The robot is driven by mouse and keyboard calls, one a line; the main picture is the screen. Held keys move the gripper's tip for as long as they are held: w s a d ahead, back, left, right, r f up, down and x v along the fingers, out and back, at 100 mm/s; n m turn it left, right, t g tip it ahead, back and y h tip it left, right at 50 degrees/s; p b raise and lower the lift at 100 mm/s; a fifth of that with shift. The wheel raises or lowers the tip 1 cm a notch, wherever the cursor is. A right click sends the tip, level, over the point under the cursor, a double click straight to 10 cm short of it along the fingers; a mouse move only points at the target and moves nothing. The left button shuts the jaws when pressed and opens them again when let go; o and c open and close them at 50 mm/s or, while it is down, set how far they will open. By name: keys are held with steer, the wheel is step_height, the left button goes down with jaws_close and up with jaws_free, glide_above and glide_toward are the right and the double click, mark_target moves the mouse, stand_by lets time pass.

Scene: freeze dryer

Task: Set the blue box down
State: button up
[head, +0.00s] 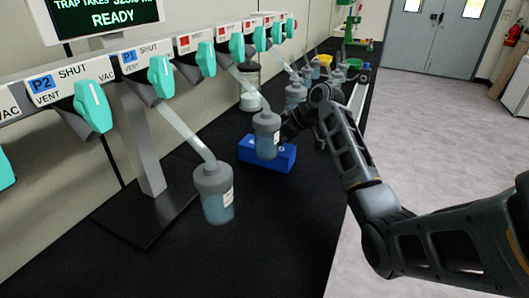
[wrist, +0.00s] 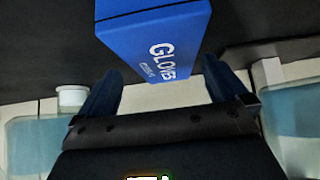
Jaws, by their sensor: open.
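The blue box (head: 283,158), marked GLOVES, rests on the black bench top in the head view, partly hidden behind a hanging flask. It fills the top middle of the wrist view (wrist: 155,35), with its lettered face toward my gripper. My gripper (wrist: 160,66) is open, with one finger on each side of the box's near end. Whether either finger touches the box I cannot tell. In the head view my gripper (head: 291,130) is just behind the box and is partly hidden by the flask.
A flask (head: 266,135) hangs right in front of the box, and another flask (head: 214,195) hangs nearer left. Teal valve handles (head: 161,78) line the manifold above. More flasks (head: 296,95) stand behind my gripper.

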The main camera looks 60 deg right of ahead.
steer(key=x, duration=0.2)
steer(key=p+x, duration=0.1)
steer(key=x, duration=0.1)
steer(key=shift+w+a, duration=0.15)
steer(key=shift+a, duration=0.15)
steer(key=shift+w+f, duration=0.35)
steer(key=shift+f, duration=0.1)
steer(key=shift+c, duration=0.5)
steer(key=c, duration=1)
